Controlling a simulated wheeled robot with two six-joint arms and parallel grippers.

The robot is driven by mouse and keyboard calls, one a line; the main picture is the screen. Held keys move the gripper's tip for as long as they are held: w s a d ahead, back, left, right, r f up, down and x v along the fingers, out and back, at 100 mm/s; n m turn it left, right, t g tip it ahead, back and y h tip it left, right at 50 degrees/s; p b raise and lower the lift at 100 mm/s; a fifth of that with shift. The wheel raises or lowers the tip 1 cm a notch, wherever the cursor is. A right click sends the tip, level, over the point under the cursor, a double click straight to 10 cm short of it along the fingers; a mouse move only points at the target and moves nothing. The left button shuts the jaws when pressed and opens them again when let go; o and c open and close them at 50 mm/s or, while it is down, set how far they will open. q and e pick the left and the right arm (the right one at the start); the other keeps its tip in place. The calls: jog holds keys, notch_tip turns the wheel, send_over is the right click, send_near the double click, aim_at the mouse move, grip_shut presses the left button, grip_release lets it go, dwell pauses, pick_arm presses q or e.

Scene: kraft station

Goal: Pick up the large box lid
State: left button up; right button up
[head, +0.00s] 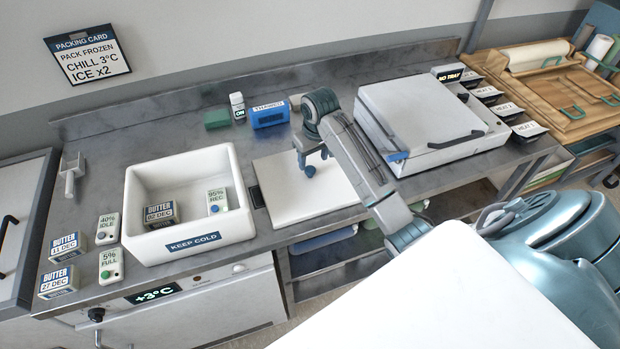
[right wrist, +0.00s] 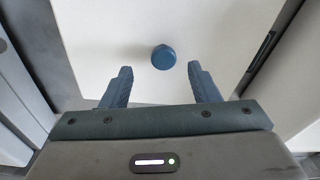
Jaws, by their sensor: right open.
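The large box lid (head: 285,199) is a flat white panel lying on the steel counter, right of the white cold box (head: 187,251). A round blue knob (head: 310,171) stands on the lid. In the right wrist view the lid (right wrist: 105,40) fills the middle, and its knob (right wrist: 163,57) shows just ahead of the fingertips, roughly centred between them. My right gripper (head: 312,157) is above the lid, pointing down, open and empty. Its two fingers also show in the right wrist view (right wrist: 162,74). My left gripper is not in view.
The open cold box holds a butter pack (head: 160,215) and a 95% pack (head: 217,201). A white lidded machine (head: 425,115) stands close to the lid's right. More butter packs (head: 58,281) are at the left.

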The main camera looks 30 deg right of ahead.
aim_at(310, 169)
jog(key=f, duration=0.1)
jog(key=f+p, duration=0.2)
jog(key=shift+w+a+f, duration=0.15)
jog(key=shift+w+a, duration=0.1)
jog(key=shift+w, duration=0.1)
jog(key=shift+w+f, duration=0.15)
jog(key=shift+f, duration=0.45)
grip_shut()
jog(key=shift+r, duration=0.2)
